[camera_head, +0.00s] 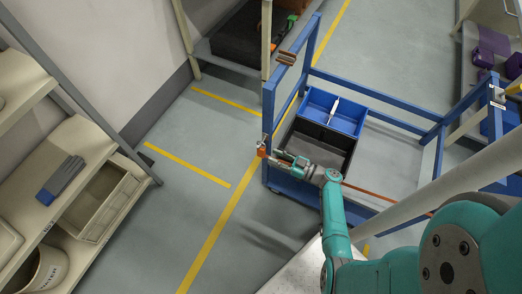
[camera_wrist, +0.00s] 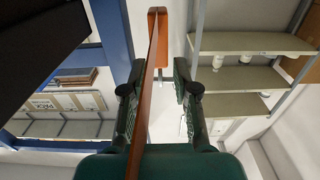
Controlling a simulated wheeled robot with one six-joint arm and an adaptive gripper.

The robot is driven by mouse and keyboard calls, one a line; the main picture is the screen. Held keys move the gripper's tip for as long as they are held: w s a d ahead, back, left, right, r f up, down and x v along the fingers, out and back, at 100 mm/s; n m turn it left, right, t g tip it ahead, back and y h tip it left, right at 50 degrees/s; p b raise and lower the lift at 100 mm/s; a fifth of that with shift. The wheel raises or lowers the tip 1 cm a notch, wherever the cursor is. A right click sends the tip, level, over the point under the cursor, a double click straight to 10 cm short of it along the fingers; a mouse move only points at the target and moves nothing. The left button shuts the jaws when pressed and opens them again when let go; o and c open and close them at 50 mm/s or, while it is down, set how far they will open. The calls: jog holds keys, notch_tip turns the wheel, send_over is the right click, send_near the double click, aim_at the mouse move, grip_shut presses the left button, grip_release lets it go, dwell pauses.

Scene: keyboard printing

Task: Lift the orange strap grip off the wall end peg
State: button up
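The orange strap grip (camera_head: 262,151) sits at the near left corner post of the blue cart, close to a small metal peg. In the wrist view the orange grip (camera_wrist: 158,20) is straight ahead at the top, beyond the fingertips. Its long orange-brown strap (camera_wrist: 147,95) runs back between the fingers, nearer the left one. My gripper (camera_head: 277,156) is just right of the grip in the head view. In the wrist view my gripper (camera_wrist: 157,85) is open, its fingers apart on either side of the strap. How the grip hangs on the peg is too small to tell.
The blue cart post (camera_head: 268,110) rises beside the grip. A dark bin (camera_head: 325,145) and a blue bin (camera_head: 345,115) holding a white item lie inside the cart. The strap (camera_head: 385,197) crosses the cart's near side. Floor left of the cart is clear, up to shelving (camera_head: 125,180).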

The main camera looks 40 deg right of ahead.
aim_at(261, 149)
jog(key=shift+r+x, duration=0.15)
jog(key=shift+x, duration=1.55)
jog(key=shift+r+x, duration=0.1)
jog(key=shift+x, duration=1.65)
jog(key=shift+c, duration=0.2)
grip_shut()
